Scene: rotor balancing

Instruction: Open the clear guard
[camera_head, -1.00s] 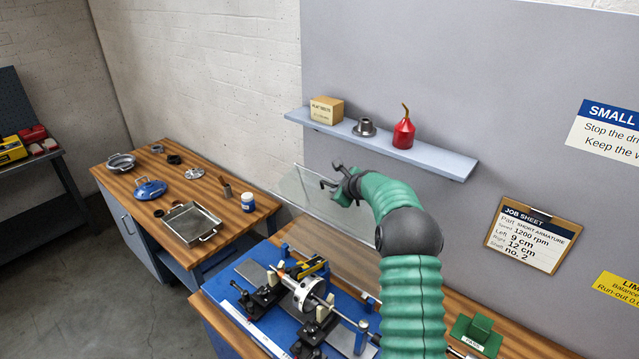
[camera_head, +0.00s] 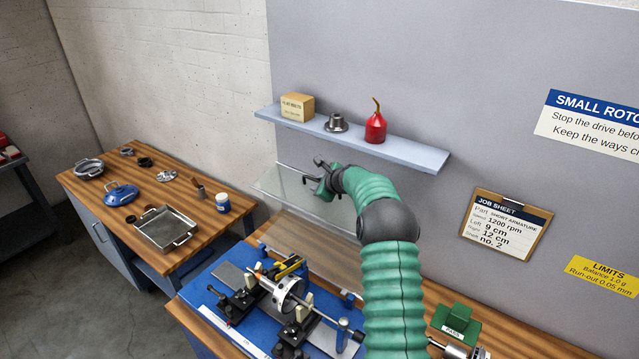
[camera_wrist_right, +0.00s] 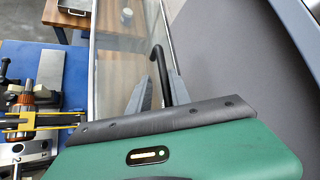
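The clear guard (camera_head: 284,190) is a see-through panel standing raised at the back of the blue balancing machine (camera_head: 232,310), below the wall shelf. It also shows as a framed pane in the right wrist view (camera_wrist_right: 115,62). My right gripper (camera_head: 318,175) is at the guard's upper edge. In the right wrist view its two grey fingers (camera_wrist_right: 160,88) stand apart, with the guard's black bent handle (camera_wrist_right: 158,58) between them. A gap shows beside the handle, and I cannot tell whether either finger touches it. My left gripper is not in view.
The rotor (camera_head: 287,294) sits on the machine's supports. A shelf (camera_head: 400,152) above holds a box, a metal flanged part and a red oil can (camera_head: 376,126). A side bench (camera_head: 100,178) holds a tray.

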